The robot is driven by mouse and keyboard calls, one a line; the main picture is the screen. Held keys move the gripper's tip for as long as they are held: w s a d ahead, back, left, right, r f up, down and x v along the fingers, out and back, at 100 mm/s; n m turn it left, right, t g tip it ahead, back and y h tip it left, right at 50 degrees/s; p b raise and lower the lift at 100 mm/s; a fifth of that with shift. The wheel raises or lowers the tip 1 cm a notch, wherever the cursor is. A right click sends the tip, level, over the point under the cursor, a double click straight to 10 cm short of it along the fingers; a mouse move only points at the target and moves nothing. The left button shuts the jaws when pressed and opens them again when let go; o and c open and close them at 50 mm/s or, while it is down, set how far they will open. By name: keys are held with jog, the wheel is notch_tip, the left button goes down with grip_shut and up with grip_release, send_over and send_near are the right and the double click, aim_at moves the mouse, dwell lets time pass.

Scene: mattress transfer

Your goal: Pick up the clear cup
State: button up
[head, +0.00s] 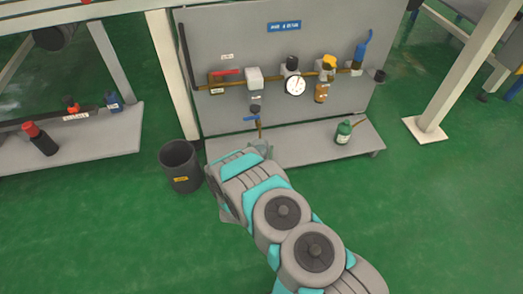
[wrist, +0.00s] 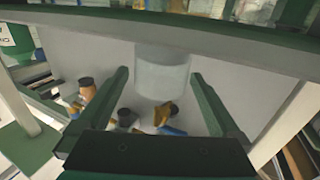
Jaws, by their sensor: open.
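The clear cup (wrist: 163,76) is a pale, see-through cylinder in the upper middle of the wrist view. My gripper (wrist: 160,82) is open, with one dark green finger on either side of the cup. There is a visible gap between each finger and the cup. I cannot tell how deep the cup sits between the fingers. In the head view my arm reaches to the front of the shelf under the grey panel, and its own links hide most of the gripper. I cannot make out the cup clearly there.
A grey panel (head: 225,30) with a pipe, gauge and valves stands behind the low shelf (head: 300,155). A green bottle (head: 344,132) stands on the shelf's right. A dark bin (head: 180,165) is on the floor left of my arm. A left bench (head: 100,140) holds a dark red-capped bottle (head: 40,140).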

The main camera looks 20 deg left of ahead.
aim_at(261, 141)
jog(key=w, duration=0.3)
jog(key=w+a, duration=0.1)
jog(key=w, duration=0.1)
jog(key=shift+f+b, duration=0.3)
jog(key=c, duration=1.4)
jog(key=shift+r, duration=0.1)
